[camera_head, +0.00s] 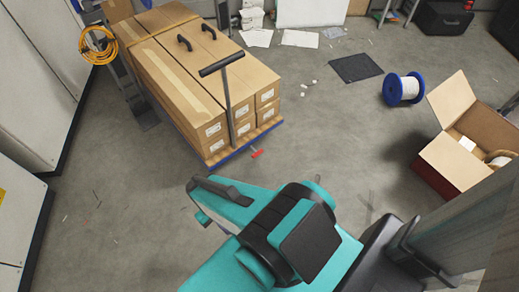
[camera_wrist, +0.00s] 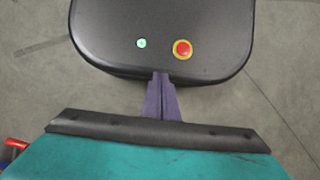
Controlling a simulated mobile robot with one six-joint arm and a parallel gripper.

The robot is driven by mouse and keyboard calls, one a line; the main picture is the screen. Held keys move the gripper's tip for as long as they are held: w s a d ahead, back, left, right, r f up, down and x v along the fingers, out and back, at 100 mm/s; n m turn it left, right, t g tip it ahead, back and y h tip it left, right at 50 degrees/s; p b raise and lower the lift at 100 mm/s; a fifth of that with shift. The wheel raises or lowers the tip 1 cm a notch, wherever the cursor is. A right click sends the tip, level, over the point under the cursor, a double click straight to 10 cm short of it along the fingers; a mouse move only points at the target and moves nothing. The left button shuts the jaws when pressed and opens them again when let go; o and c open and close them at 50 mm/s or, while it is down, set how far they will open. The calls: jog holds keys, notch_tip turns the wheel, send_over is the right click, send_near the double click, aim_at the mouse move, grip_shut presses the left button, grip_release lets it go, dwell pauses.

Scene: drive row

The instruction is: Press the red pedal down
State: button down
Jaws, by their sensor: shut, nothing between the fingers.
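The red pedal (camera_head: 257,153) is small and sticks out low from the front edge of the loaded cart, close to the floor, in the head view. The cart has a blue-edged deck (camera_head: 232,150) and an upright dark T-handle (camera_head: 222,65). My gripper (camera_wrist: 162,75) shows in the wrist view with its purple-grey fingers together and nothing between them. In the head view my teal arm is in the foreground, nearer than the pedal, and the fingers cannot be made out. A red piece (camera_wrist: 15,143) shows at the wrist view's left edge; I cannot tell whether it is the pedal.
Long cardboard boxes (camera_head: 180,85) fill the cart. An open carton (camera_head: 450,155) and a blue-and-white spool (camera_head: 403,89) stand to the right. A dark mat (camera_head: 356,68) lies behind. Pale cabinets (camera_head: 40,70) line the left. The floor around the pedal is mostly clear.

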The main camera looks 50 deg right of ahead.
jog(key=w+d+f+n+t+y+b, duration=0.1)
jog(key=w+d+f+n+b, duration=0.35)
jog(key=w+d+b, duration=0.5)
jog(key=w+d+f+n+t+y+b, duration=0.25)
jog(key=w+d+f+b, duration=0.25)
jog(key=w+d+b, duration=0.45)
jog(key=w+d+r+n+t+b, duration=0.1)
jog(key=d+n+b, duration=0.3)
jog(key=d, duration=1.1)
jog(key=w+d+r+n+t+b, duration=0.2)
jog(key=d+n+b, duration=0.3)
jog(key=d+b, duration=0.4)
jog(key=w+d, duration=0.1)
jog(key=d, duration=0.5)
jog(key=shift+w+d+b, duration=0.15)
jog(key=shift+d+b, duration=0.05)
jog(key=shift+b, duration=0.2)
jog(key=shift+f, duration=0.1)
